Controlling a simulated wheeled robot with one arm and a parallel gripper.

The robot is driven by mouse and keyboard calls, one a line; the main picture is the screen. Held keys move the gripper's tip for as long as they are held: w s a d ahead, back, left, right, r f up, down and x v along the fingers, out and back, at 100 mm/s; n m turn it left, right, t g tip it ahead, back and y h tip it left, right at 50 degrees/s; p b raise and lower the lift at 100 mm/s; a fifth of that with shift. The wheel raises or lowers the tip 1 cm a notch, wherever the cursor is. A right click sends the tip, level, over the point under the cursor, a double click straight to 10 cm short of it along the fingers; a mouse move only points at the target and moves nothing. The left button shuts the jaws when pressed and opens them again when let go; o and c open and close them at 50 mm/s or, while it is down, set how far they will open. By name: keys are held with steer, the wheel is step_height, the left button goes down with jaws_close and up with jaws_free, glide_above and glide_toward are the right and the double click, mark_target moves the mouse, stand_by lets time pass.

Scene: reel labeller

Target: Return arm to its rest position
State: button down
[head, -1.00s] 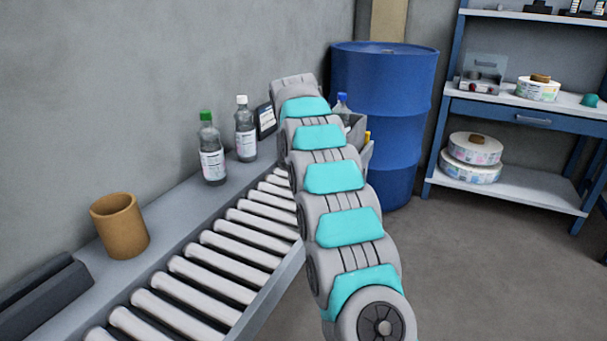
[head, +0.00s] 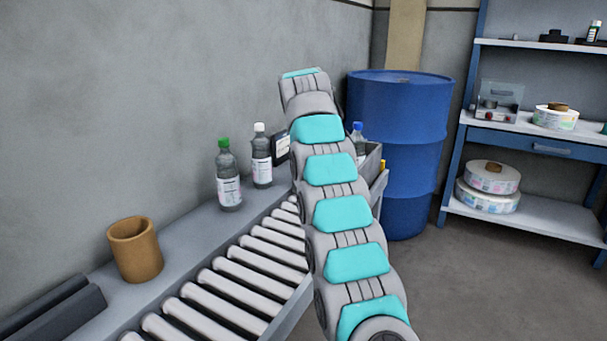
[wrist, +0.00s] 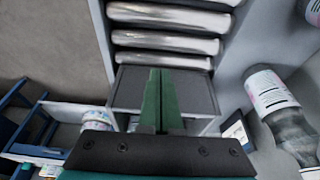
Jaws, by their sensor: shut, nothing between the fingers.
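My gripper (wrist: 160,78) shows in the wrist view. Its two green fingers are pressed together, with nothing between them. It hangs above a flat dark grey surface (wrist: 196,92) at the end of the conveyor rollers (wrist: 165,42), with no visible contact. In the head view my arm reaches up and away over the conveyor's right side (head: 235,290). Its far end is raised against the wall, and the gripper itself is hidden there.
Bottles with a green cap (head: 229,180) and a white cap (head: 261,160) stand left of my arm. A brown cup (head: 135,250) is nearer. A grey bin (head: 370,165) and blue drum (head: 400,120) stand behind right. A shelf (head: 540,215) holds label reels. Right floor is clear.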

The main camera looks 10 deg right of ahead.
steer(key=s+a+n+g, duration=0.15)
steer(key=s+n, duration=0.25)
steer(key=s, duration=1.7)
steer(key=s+a+f+n+g, duration=0.1)
steer(key=s+f, duration=0.3)
steer(key=s, duration=0.7)
steer(key=s+a+f+n+g+y, duration=0.1)
steer(key=s+f, duration=0.4)
steer(key=s, duration=0.7)
steer(key=s+a+f+n+g+y, duration=0.1)
steer(key=s+f, duration=0.3)
steer(key=s, duration=0.7)
steer(key=shift+s+f+n, duration=0.3)
steer(key=shift+s+n, duration=0.05)
steer(key=shift+n, duration=0.15)
